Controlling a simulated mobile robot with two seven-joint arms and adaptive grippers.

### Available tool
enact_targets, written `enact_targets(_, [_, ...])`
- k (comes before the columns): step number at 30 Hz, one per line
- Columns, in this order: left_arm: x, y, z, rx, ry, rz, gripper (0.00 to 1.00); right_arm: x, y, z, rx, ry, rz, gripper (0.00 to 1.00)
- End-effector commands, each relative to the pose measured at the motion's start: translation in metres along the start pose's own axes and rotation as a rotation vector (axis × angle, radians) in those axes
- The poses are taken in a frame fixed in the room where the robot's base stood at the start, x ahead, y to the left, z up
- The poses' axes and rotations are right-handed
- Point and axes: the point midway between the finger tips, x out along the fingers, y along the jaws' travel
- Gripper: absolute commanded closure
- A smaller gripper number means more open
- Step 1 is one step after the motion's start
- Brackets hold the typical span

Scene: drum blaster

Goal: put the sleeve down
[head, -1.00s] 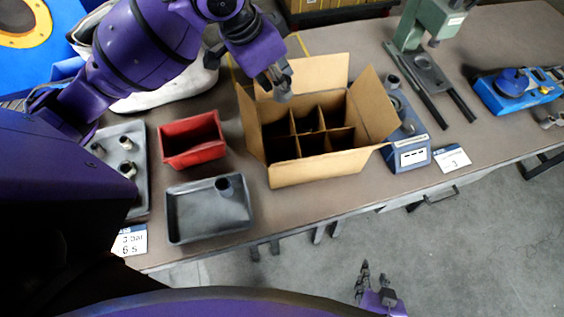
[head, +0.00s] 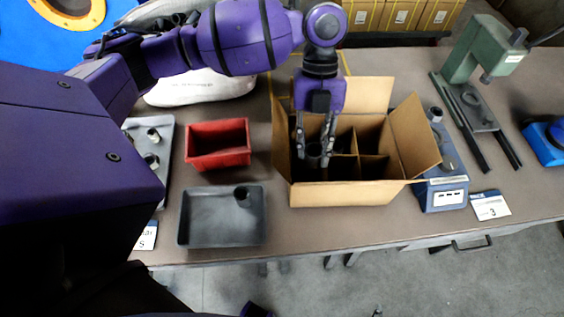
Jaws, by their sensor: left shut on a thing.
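My left gripper (head: 314,155) points down over the cardboard box (head: 350,194), at its left part. It is shut on a small grey sleeve (head: 314,150), which shows between the fingers. The sleeve is at the mouth of a left-hand compartment; I cannot tell how deep it is or whether it touches anything. The box is open, with its flaps spread and dividers inside forming several compartments. Those I can see into look dark and empty. My right gripper does not show.
A dark grey tray (head: 208,219) with one sleeve-like piece (head: 242,193) and a red bin (head: 217,162) stand left of the box. A grey tray (head: 166,128) holds several metal pieces. A blue fixture (head: 443,194) is close on the right, before a green press (head: 474,56).

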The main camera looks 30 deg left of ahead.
Motion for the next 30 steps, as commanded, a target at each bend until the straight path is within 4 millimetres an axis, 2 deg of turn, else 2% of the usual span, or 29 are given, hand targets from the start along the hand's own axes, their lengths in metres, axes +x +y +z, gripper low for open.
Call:
enact_targets(3, [0.018,-0.001,0.008,-0.001,0.000,-0.001,1.00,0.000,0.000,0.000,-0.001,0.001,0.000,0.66])
enact_targets(8, [0.033,-0.001,0.014,-0.001,-0.001,-0.001,1.00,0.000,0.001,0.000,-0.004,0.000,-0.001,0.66])
enact_targets(15, [0.067,-0.001,0.028,-0.003,0.000,-0.002,1.00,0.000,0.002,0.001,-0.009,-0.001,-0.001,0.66])
enact_targets(30, [0.077,-0.001,0.032,-0.002,-0.001,-0.002,1.00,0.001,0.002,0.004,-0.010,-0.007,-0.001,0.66])
